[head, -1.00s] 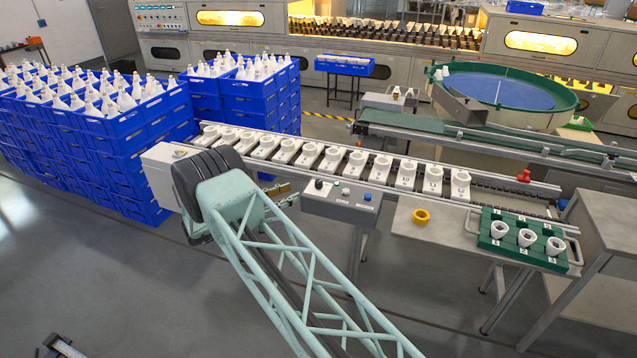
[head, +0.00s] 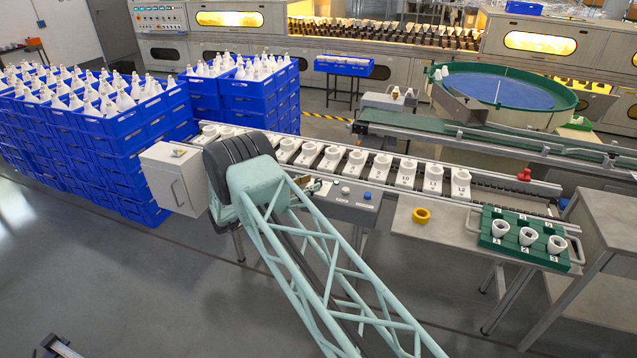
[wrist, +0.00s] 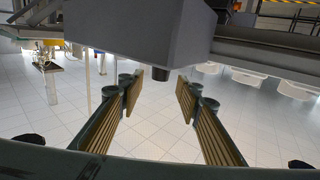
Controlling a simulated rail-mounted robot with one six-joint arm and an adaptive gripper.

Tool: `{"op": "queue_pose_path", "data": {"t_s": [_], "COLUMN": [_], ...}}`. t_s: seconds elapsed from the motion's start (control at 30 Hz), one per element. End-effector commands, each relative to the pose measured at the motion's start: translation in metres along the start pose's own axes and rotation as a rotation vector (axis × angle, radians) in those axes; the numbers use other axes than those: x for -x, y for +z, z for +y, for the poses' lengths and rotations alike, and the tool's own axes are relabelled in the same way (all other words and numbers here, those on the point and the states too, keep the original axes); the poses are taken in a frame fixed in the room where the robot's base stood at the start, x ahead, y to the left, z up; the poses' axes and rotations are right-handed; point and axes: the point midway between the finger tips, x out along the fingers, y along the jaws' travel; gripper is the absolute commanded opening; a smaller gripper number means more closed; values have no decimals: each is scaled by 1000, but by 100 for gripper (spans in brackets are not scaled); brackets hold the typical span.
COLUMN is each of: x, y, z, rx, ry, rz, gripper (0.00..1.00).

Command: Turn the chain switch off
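The grey control box (head: 345,205) hangs on the front of the chain conveyor, with a pale button and a blue button (head: 367,196) showing on top. The chain switch's dark knob is hidden behind my arm in the head view. In the wrist view the box (wrist: 130,28) fills the top, and a short dark knob (wrist: 160,75), seemingly the switch, sticks out from it. My gripper (wrist: 160,95) is open, its ribbed fingers to the left and right of the knob's line, with nothing between the tips. Contact with the knob is not visible. In the head view my gripper is largely hidden by the arm.
The conveyor carries a row of white numbered holders (head: 381,166). A light grey cabinet (head: 172,185) is at its left end. Blue crates (head: 120,125) stand at left.

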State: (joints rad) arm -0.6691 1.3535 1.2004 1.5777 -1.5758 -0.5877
Motion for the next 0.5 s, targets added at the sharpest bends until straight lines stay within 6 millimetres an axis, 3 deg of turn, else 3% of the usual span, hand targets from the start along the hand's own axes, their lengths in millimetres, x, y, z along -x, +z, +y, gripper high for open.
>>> {"op": "queue_pose_path", "data": {"t_s": [0.2, 0.5], "x": [-27, -45], "y": [1, 0], "z": [0, 0], "rx": [0, 0], "ry": [1, 0], "rz": [-1, 0], "gripper": [32, 32]}}
